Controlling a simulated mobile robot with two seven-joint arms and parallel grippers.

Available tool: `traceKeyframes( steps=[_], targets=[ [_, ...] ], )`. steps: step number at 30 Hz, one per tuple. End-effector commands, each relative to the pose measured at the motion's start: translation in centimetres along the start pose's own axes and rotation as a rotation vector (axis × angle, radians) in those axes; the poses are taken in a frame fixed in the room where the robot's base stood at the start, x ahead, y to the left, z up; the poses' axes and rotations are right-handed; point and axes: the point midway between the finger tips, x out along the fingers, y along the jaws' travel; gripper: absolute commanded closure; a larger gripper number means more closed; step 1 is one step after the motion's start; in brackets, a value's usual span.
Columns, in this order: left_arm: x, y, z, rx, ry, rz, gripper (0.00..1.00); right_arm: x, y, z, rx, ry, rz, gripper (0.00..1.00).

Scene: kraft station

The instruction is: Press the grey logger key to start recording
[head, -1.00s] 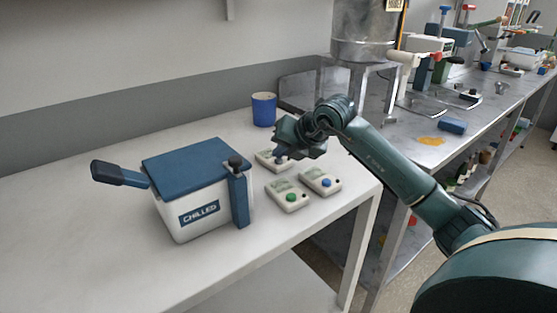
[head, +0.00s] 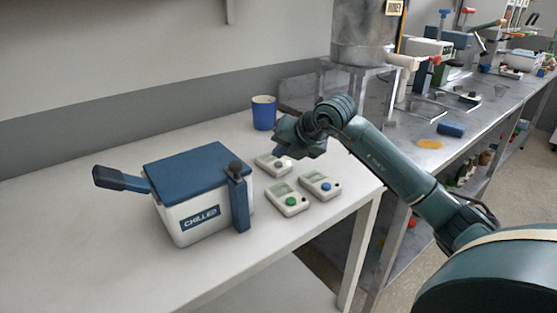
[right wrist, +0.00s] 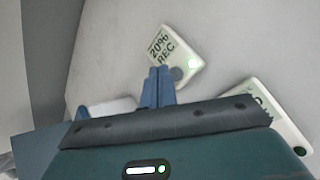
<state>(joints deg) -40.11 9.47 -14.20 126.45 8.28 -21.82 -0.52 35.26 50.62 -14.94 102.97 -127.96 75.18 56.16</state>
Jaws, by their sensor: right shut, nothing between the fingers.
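The grey-key logger (head: 266,166) lies at the back of the group on the white table, partly under my right gripper (head: 279,153). In the right wrist view this logger (right wrist: 163,44) has a display reading "20% REC", a lit green-white lamp (right wrist: 192,63) and a round grey key (right wrist: 177,74). My right gripper's blue fingers (right wrist: 159,72) are shut and empty, with their tips beside the key in that view. I cannot tell whether they touch the logger. My left gripper is not in view.
A logger with a green key (head: 288,200) and one with a blue key (head: 320,184) lie just in front. A chilled box (head: 188,211) stands left, a blue cup (head: 263,113) behind. The table's left side is clear.

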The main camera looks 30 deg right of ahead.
Motion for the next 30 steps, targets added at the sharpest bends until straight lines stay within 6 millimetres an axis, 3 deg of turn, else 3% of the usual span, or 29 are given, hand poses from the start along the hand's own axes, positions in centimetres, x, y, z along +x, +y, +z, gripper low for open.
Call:
traceKeyframes(
  steps=[11,25,30],
  targets=[
    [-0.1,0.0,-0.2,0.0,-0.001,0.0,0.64,-0.3,0.2,0.2,0.0,-0.001,0.001,1.0],
    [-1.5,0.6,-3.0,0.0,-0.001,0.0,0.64,-3.4,2.5,2.4,-0.001,0.0,0.001,1.0],
    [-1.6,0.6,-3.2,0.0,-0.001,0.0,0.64,-3.6,2.7,2.6,-0.001,0.0,0.001,1.0]
  ],
)
